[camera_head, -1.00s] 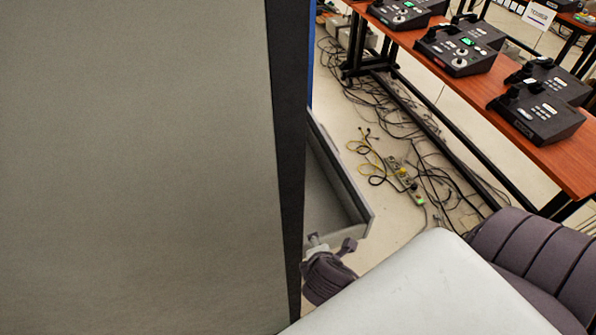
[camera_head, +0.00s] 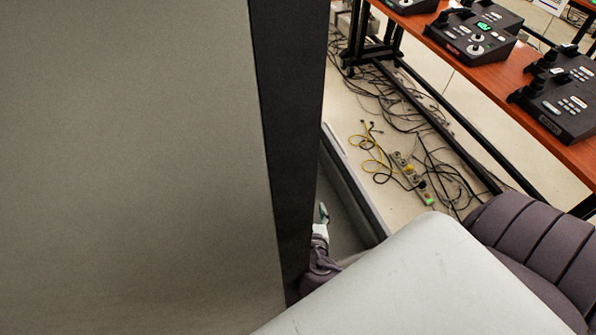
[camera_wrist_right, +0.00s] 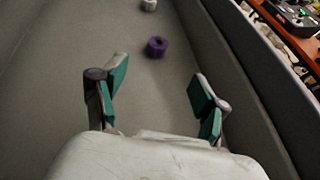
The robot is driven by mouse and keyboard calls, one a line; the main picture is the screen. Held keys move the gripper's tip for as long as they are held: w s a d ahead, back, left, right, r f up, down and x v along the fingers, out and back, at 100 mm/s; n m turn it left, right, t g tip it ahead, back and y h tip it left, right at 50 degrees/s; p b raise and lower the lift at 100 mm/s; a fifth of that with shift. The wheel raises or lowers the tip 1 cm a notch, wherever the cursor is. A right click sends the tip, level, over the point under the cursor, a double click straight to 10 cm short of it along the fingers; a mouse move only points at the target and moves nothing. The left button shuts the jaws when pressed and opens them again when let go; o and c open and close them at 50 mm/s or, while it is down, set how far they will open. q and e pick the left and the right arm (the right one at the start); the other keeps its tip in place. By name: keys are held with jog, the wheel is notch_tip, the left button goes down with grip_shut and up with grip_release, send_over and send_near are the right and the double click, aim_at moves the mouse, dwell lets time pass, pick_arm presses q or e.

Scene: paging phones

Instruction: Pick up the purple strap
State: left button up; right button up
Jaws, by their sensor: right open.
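The purple strap (camera_wrist_right: 157,46) is a small rolled ring lying on the grey floor of an open drawer-like container (camera_wrist_right: 55,60) in the right wrist view. My right gripper (camera_wrist_right: 157,90) is open and empty, with its green-padded fingers spread wide. The strap lies ahead of it, between the lines of the fingers and apart from both. In the head view part of my right gripper (camera_head: 322,214) shows beside the dark panel edge, inside the container (camera_head: 365,203). The strap is hidden there. My left gripper is not in view.
A small whitish roll (camera_wrist_right: 148,5) lies farther along the container floor. Container walls rise on both sides of my right gripper. A large grey cabinet (camera_head: 130,160) fills the head view's left. Cables and a power strip (camera_head: 408,172) lie on the floor below a table (camera_head: 500,75) with phones.

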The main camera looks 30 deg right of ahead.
send_near(299, 184)
jog(key=x, duration=0.3)
jog(key=shift+w+d+r+p, duration=0.15)
jog(key=shift+w+d+p, duration=0.15)
jog(key=shift+p, duration=0.05)
jog(key=shift+w+d+f, duration=0.2)
jog(key=shift+w+f, duration=0.05)
jog(key=shift+w, duration=0.15)
jog(key=x, duration=0.4)
jog(key=shift+w+d+f+p, duration=0.1)
jog(key=shift+w+f+p, duration=0.2)
jog(key=shift+f, duration=0.1)
jog(key=shift+s, duration=0.1)
jog(key=shift+c, duration=0.9)
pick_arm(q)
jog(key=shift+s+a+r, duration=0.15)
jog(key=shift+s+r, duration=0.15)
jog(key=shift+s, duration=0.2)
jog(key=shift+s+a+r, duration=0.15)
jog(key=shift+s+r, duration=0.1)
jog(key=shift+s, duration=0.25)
pick_arm(e)
jog(key=c, duration=0.7)
